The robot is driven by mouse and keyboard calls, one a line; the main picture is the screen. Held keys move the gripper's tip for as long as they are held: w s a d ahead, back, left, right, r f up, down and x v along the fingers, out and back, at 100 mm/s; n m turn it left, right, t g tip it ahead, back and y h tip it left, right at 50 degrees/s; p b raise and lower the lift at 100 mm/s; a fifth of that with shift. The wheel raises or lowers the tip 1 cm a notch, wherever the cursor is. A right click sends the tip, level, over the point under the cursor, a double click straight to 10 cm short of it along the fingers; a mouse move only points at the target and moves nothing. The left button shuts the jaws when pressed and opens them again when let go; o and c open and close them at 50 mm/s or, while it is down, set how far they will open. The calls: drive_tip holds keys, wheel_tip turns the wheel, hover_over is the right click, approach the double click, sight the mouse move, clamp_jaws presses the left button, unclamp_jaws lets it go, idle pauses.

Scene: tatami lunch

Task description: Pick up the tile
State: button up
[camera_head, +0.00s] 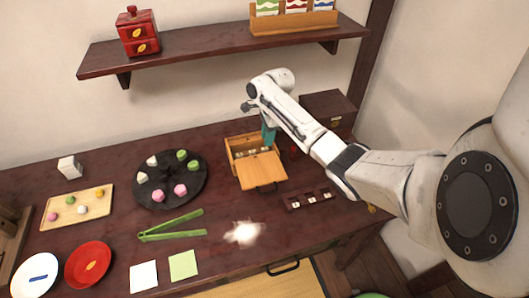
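Small pale tiles (311,199) sit in a dark narrow rack (291,204) on the table. More small pale pieces, probably tiles, show inside an open wooden box (231,153), whose light wooden panel (262,171) slopes or lies at its front. My gripper (268,136), with teal fingers, points down at the back right of this box, at or just above its rim. The fingers overlap in this view, so whether they are open or hold anything cannot be seen.
A dark round plate of sweets (170,173), green tongs (171,226), a wooden tray of sweets (78,224) and red dish (88,263) lie left. A dark box (327,107) stands behind my arm. A shelf (200,47) hangs above. Table front centre is mostly clear.

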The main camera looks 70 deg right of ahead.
sight(265, 148)
drive_tip(key=shift+w+f, duration=0.15)
drive_tip(key=shift+f, duration=1.15)
drive_tip(key=shift+w+f, duration=0.15)
drive_tip(key=shift+f, duration=1.15)
drive_tip(key=shift+c, duration=0.2)
drive_tip(key=shift+a, duration=0.1)
clamp_jaws()
